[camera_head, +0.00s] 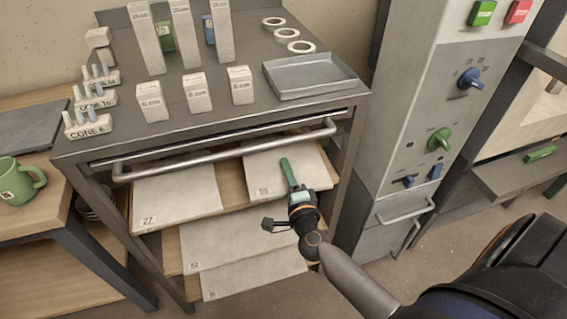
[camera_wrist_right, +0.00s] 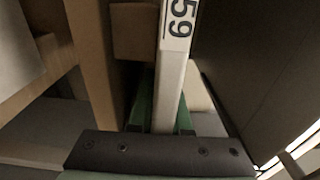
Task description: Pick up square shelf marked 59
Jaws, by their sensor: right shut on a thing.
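The square shelf marked 59 (camera_head: 265,163) is a pale flat slab lying on the right of the upper rack level under the cart top. In the right wrist view its edge (camera_wrist_right: 172,75) with the black number 59 stands between my green fingers. My right gripper (camera_head: 287,168) reaches in at the slab's front edge, and its jaws (camera_wrist_right: 160,118) are shut on it. The gripper hides part of the slab's front, and the cart top hides its rear. My left gripper is not in view.
A slab marked 27 (camera_head: 175,195) lies left on the same level, with larger slabs (camera_head: 240,245) below. A metal handle bar (camera_head: 225,150) crosses just above. The cart's right leg (camera_head: 345,165) and a grey cabinet (camera_head: 405,120) stand close on the right.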

